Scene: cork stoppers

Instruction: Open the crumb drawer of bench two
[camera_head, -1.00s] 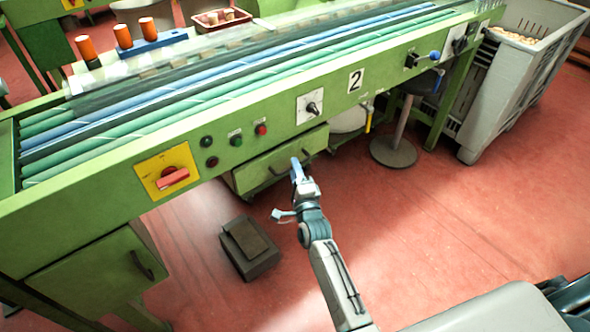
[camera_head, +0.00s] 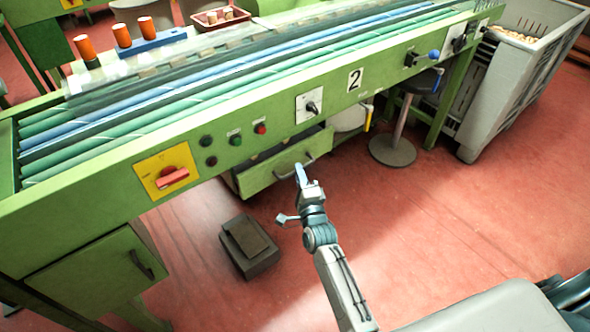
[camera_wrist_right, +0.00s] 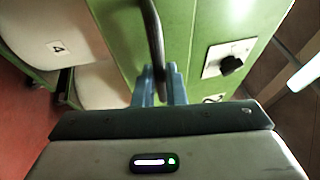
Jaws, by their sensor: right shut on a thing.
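The crumb drawer (camera_head: 262,177) is a green drawer under bench two (camera_head: 226,146), below the round buttons. It stands partly open, with a dark gap along its top edge. My right gripper (camera_head: 299,169) is at the drawer's dark bar handle (camera_head: 283,174) and shut on it. In the right wrist view the handle (camera_wrist_right: 153,35) runs down between the two blue fingers (camera_wrist_right: 165,85). The green drawer front (camera_wrist_right: 115,20) is close to the fingers there. My left gripper is not in view.
A dark block-like step (camera_head: 248,246) lies on the red floor left of my right arm. A round-based stool (camera_head: 393,150) stands under the bench, right of the drawer. A grey crate (camera_head: 510,85) stands at the right. The floor before the drawer is mostly clear.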

